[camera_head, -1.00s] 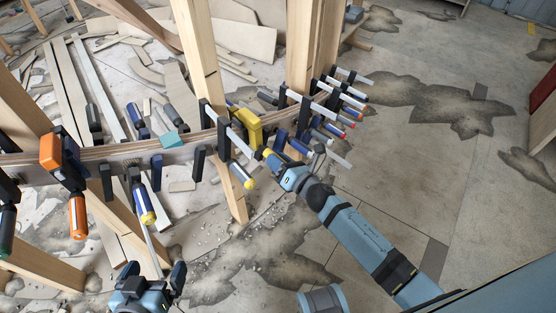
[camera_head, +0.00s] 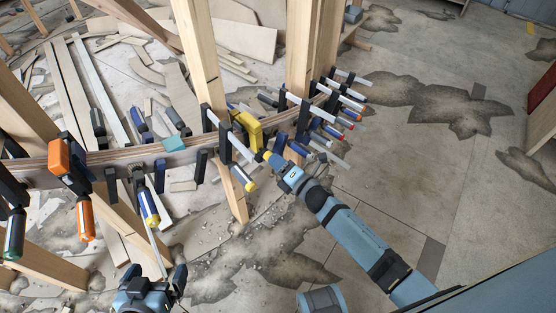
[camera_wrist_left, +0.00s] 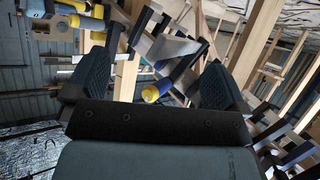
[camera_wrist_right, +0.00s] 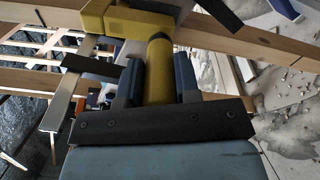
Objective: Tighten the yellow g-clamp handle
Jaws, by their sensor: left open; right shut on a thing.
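The yellow g-clamp (camera_head: 251,131) sits on the curved wooden stringer (camera_head: 122,158), beside an upright post. My right gripper (camera_head: 270,159) reaches it from the lower right. In the right wrist view, its two fingers are shut on the yellow cylindrical handle (camera_wrist_right: 158,68), one on each side, with the clamp's yellow body (camera_wrist_right: 128,20) just beyond. The handle is mostly hidden by my gripper in the head view. My left gripper (camera_head: 153,280) is open and empty at the lower left, apart from the stringer; its spread fingers also show in the left wrist view (camera_wrist_left: 155,88).
Several bar clamps with blue and yellow handles (camera_head: 150,206) hang along the stringer. An orange clamp (camera_head: 62,160) is at the left. More clamps (camera_head: 325,115) crowd right of the yellow one. Wooden posts (camera_head: 201,65) stand around. The floor at right is clear.

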